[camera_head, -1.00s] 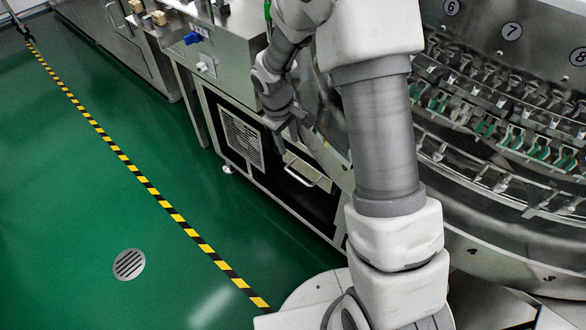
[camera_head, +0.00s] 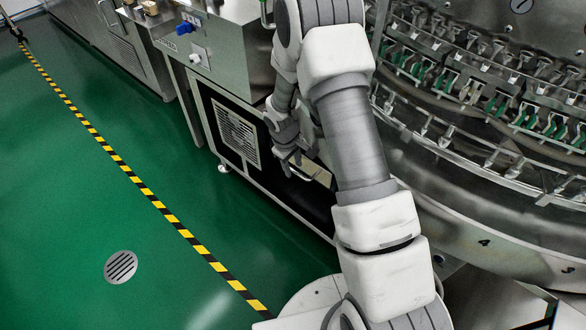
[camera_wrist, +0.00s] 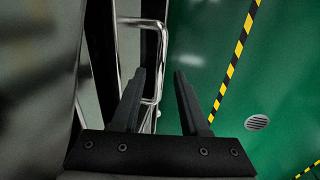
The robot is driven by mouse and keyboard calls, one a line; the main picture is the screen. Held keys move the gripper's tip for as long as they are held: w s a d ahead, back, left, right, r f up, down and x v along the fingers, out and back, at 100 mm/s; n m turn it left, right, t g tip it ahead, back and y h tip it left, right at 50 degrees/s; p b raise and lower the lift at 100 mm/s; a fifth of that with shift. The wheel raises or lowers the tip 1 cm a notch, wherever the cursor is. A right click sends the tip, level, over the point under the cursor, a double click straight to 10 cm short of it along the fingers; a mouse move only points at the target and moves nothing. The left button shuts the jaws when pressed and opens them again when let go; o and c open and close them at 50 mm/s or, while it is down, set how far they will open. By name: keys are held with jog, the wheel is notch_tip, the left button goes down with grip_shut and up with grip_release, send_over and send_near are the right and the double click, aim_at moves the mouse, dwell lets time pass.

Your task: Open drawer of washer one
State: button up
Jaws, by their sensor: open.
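The washer's drawer (camera_head: 322,176) is the light metal panel low on the machine front, partly hidden behind my arm and gripper. Its bar handle (camera_head: 301,175) shows in part beside my fingers. In the wrist view the shiny handle (camera_wrist: 160,50) is a bent metal bar running up the picture. My gripper (camera_head: 292,162) is at the handle in the head view. In the wrist view my gripper (camera_wrist: 160,71) is open, with two dark fingers apart. The handle's bar appears between the fingertips, nearer the left finger. I cannot tell whether they touch.
The rotary washer drum (camera_head: 480,225) with rows of clips fills the right side. A vented panel (camera_head: 236,132) is left of the drawer. Green floor (camera_head: 90,200) with a yellow-black stripe (camera_head: 150,197) and a round drain (camera_head: 121,267) is clear.

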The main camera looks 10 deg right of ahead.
jog(key=shift+f, duration=0.25)
grip_shut()
dwell(1.4)
